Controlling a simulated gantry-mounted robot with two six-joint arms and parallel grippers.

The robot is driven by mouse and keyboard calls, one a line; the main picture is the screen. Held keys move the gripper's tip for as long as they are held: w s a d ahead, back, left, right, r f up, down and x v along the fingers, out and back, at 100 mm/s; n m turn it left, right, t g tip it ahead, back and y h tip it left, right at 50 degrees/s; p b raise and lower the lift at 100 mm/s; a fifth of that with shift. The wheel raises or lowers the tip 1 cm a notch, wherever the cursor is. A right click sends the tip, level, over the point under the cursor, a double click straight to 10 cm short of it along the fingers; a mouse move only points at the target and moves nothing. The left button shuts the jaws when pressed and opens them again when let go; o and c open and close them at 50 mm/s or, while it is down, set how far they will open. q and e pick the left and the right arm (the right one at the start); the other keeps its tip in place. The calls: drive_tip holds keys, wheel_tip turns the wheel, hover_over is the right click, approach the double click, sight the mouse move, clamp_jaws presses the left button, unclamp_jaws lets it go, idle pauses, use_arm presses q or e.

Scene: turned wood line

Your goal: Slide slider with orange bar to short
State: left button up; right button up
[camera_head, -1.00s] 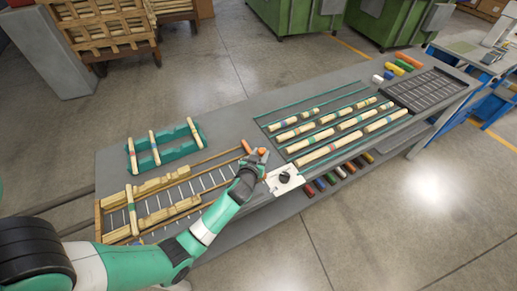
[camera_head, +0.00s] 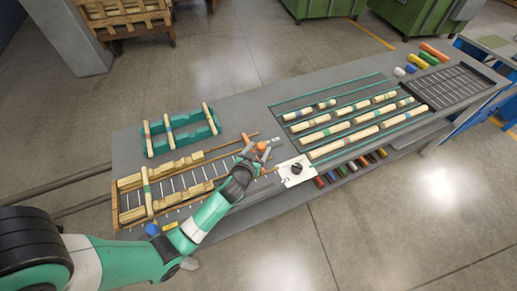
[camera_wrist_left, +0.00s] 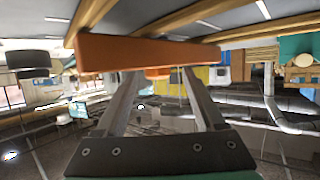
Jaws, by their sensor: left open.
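My left gripper (camera_head: 257,156) is open at the right end of the wooden rail frame (camera_head: 116,204). An orange bar (camera_head: 261,146) shows at its fingertips in the head view. In the left wrist view, an orange bar (camera_wrist_left: 145,52) spans crosswise at the tips of the two spread fingers (camera_wrist_left: 160,90), below the wooden rails. I cannot tell whether the fingers touch it. A second orange piece (camera_head: 246,138) sits just left of the bar in the head view. No mark reading "short" is legible. My right gripper is not in view.
A teal rack (camera_head: 180,143) with wooden spindles stands behind the rail frame. A white plate with a black knob (camera_head: 296,169) lies just right of my gripper. Banded wooden rods (camera_head: 345,130) and a dark gridded tray (camera_head: 445,87) fill the right side.

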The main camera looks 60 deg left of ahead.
use_arm(q)
drive_tip(key=p+v, duration=0.2)
drive_tip(key=v, duration=0.9)
drive_tip(key=shift+s+d+r, duration=0.2)
